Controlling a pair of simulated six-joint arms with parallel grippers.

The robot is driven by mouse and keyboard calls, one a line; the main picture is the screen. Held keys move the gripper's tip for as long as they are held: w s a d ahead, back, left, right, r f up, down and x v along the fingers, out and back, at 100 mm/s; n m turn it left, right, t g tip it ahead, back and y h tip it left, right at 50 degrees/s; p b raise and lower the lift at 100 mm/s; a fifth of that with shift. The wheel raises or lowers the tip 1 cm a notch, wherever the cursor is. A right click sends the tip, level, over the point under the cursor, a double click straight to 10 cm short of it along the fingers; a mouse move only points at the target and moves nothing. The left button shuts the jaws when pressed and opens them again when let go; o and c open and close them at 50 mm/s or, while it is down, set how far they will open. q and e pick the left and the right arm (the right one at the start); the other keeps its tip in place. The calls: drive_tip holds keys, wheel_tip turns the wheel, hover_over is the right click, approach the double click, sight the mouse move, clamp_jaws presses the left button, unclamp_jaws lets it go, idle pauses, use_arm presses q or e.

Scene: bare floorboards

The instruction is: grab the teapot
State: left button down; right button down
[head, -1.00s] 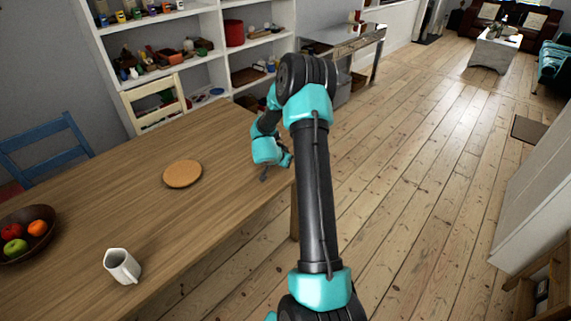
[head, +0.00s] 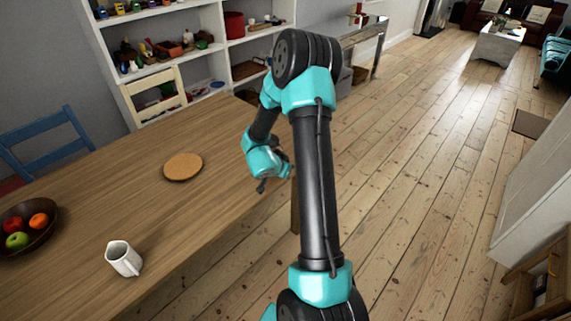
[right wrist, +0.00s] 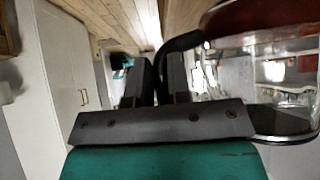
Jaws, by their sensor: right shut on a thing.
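A glass teapot (right wrist: 235,75) with a dark handle, a dark base ring and reddish-brown content fills the right side of the right wrist view. It appears turned on its side there, as the wrist camera is rolled. My right gripper (right wrist: 160,80) is shut on the dark handle, with the glass body beside the fingers. In the head view my right gripper (head: 262,186) is small and dark at the table's right edge. I cannot make out the teapot in the head view; my arm may hide it. My left gripper is not in view.
A wooden table (head: 130,190) holds a round cork mat (head: 183,166), a white mug (head: 123,258) and a fruit bowl (head: 30,215). Chairs and a white shelf (head: 185,60) stand behind it. Open floorboards (head: 430,170) lie to the right.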

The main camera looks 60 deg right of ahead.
drive_tip(key=shift+s+a+r, duration=0.1)
drive_tip(key=shift+s+a, duration=0.35)
drive_tip(key=shift+a, duration=0.4)
drive_tip(key=shift+s+a+r, duration=0.1)
drive_tip(key=shift+s+a, duration=0.35)
drive_tip(key=shift+a, duration=0.4)
drive_tip(key=shift+s+a+r, duration=0.1)
drive_tip(key=shift+s+a, duration=0.35)
drive_tip(key=shift+a, duration=0.4)
